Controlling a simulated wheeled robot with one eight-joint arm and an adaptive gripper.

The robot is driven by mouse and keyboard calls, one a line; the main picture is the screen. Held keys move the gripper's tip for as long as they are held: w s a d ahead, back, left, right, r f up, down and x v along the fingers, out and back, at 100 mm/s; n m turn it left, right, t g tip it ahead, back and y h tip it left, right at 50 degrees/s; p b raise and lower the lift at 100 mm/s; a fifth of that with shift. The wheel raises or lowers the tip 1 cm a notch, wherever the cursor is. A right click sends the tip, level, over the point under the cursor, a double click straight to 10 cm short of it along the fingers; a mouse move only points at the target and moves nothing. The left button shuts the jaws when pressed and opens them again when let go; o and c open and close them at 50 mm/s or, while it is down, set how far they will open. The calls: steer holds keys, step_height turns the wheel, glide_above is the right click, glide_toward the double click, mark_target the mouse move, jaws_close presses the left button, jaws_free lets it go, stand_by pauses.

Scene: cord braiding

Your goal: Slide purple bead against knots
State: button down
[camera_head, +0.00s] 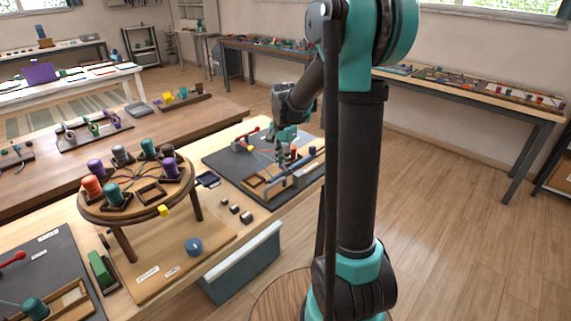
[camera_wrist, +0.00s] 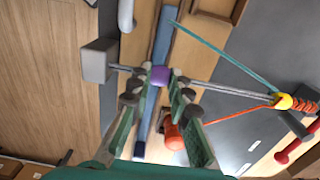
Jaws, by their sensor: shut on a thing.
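The purple bead (camera_wrist: 160,75) shows in the wrist view between the fingertips of my gripper (camera_wrist: 158,82), which is shut on it. It sits on a grey cord (camera_wrist: 222,88) running from a grey block (camera_wrist: 98,61) at left to a yellow bead (camera_wrist: 284,101) at right. Teal and orange cords also meet near the yellow bead, beside an orange coil (camera_wrist: 306,106). I cannot make out clear knots next to the purple bead. In the head view my gripper (camera_head: 286,150) is low over the dark mat (camera_head: 228,164); the purple bead is too small to tell there.
An orange cylinder (camera_wrist: 173,136) lies close to the right finger in the wrist view. A red-knobbed lever (camera_wrist: 285,155) is at lower right. In the head view, a round braiding stand (camera_head: 150,208) with several spools stands left of the mat. Small dark blocks (camera_head: 246,217) lie between.

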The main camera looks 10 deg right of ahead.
steer(key=w+a, duration=0.2)
steer(key=w, duration=0.1)
steer(key=w+a, duration=0.2)
steer(key=w, duration=0.1)
steer(key=w+a, duration=0.2)
steer(key=w, duration=0.1)
steer(key=shift+a, duration=0.2)
steer(key=shift+s, duration=0.1)
steer(key=c, duration=1.4)
jaws_free()
steer(key=shift+o, duration=0.2)
step_height(320, 180, up, 12)
steer(key=shift+c, duration=0.4)
